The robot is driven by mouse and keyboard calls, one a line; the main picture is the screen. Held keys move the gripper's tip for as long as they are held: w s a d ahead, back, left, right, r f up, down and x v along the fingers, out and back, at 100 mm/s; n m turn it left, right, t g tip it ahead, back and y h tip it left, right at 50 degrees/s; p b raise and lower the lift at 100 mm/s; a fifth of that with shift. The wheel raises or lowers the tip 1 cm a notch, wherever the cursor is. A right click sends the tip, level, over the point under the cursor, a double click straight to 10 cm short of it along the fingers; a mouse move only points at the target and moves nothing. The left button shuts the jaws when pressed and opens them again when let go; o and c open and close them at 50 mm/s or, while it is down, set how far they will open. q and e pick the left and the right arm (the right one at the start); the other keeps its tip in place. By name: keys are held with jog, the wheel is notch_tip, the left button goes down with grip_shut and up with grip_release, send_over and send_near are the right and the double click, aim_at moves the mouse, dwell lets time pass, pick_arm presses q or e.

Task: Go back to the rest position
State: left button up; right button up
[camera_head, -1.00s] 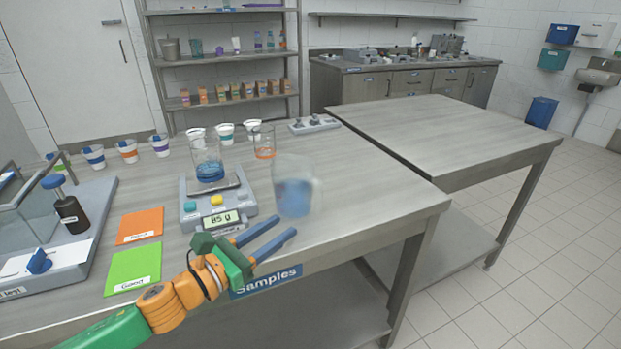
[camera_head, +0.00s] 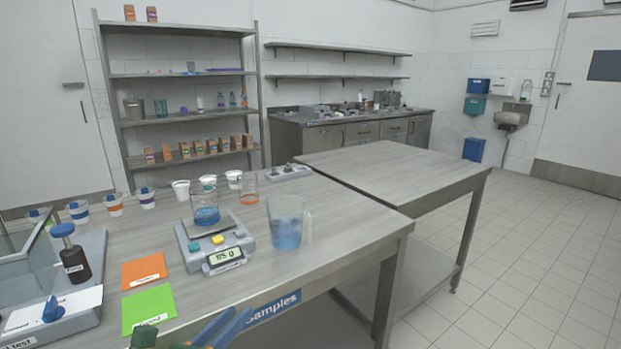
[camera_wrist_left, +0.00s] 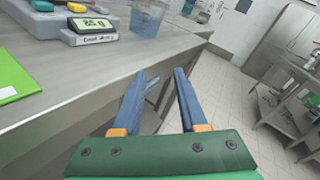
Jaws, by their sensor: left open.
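My left gripper (camera_head: 222,328) shows at the bottom edge of the head view, low in front of the table's front edge. In the left wrist view its two blue fingers (camera_wrist_left: 160,95) are apart with nothing between them. A clear beaker with blue liquid (camera_head: 286,222) stands on the table right of the scale. The scale (camera_head: 215,243) carries a smaller beaker with blue liquid (camera_head: 205,208), and its display is lit. The left gripper touches none of these. My right gripper is not in view.
The sample table (camera_head: 340,232) has its front edge just beyond my left gripper. Green (camera_head: 149,309) and orange (camera_head: 143,270) cards lie on it, left of the scale. A dark bottle (camera_head: 73,258) stands further left. Several cups line the back. A second table (camera_head: 400,168) stands to the right.

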pick_arm(q)
jog(key=s+a+f+n+g+y, duration=0.1)
jog(key=s+f+n+g+y, duration=0.2)
jog(key=f+n, duration=0.55)
jog(key=s+a+f+n+g+y, duration=0.1)
jog(key=s+f+n+g+y, duration=0.15)
jog(key=s+f+n, duration=0.65)
jog(key=s+f+n+g+y, duration=0.1)
jog(key=s+f+n+g, duration=0.15)
jog(key=s+n, duration=0.55)
jog(key=s+f+n+g+y, duration=0.1)
jog(key=s+n+g, duration=0.35)
jog(key=n, duration=0.55)
notch_tip(320, 180, down, 11)
jog(key=s+m+p, duration=0.1)
jog(key=s+p, duration=0.1)
jog(key=p, duration=0.4)
jog(key=s+a+f+g+p, duration=0.1)
jog(key=s+f+p, duration=0.1)
jog(key=s, duration=0.4)
jog(key=s+a+f+g+p, duration=0.1)
jog(key=s+a+f+p, duration=0.1)
jog(key=s+f, duration=0.2)
jog(key=shift+s, duration=1.25)
